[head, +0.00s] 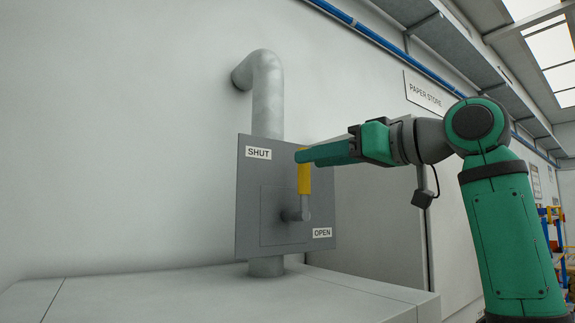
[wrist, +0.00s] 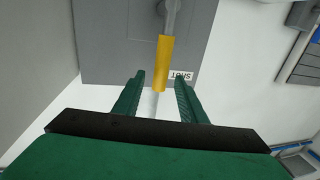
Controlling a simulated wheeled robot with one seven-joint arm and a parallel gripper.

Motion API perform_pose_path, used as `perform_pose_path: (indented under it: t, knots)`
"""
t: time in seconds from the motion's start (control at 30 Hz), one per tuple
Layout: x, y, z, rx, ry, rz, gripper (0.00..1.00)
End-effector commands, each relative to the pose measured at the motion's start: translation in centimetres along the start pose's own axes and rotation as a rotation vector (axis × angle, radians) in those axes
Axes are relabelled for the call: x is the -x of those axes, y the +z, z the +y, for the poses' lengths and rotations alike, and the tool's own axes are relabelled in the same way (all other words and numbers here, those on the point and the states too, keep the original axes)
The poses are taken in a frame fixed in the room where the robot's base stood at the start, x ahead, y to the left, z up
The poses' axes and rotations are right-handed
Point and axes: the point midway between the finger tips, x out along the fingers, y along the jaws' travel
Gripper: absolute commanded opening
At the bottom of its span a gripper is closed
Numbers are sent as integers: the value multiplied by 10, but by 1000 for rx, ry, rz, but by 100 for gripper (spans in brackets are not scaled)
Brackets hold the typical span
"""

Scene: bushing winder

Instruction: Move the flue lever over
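The flue lever has a yellow handle (head: 304,172) on a grey arm and pivot (head: 299,213). It stands roughly upright on the grey plate (head: 256,190), between the SHUT label (head: 258,153) at the upper left and the OPEN label (head: 322,232) at the lower right. My gripper (head: 302,156) is at the top of the handle in the head view. In the wrist view the two fingers of my gripper (wrist: 159,82) are apart, with the end of the yellow handle (wrist: 163,62) between them and a gap on each side. Contact is not visible.
A grey flue pipe (head: 267,95) rises behind the plate and bends into the wall. A pale flat-topped cabinet (head: 200,293) lies below. A grey cabinet (head: 380,220) stands to the right, under the PAPER STORE sign (head: 424,93).

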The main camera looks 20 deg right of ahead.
Motion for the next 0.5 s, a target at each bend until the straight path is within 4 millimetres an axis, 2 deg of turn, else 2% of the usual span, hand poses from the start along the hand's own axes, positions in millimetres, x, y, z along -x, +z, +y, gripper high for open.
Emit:
perform_pose_path:
  t: [0.1, 0.3, 0.5]
  knots:
    - [-23, 0, 0, -1, -1, -2, 38]
    - [-56, 1, -1, -2, -2, -2, 38]
    - [-75, 0, -1, -2, -3, -1, 38]
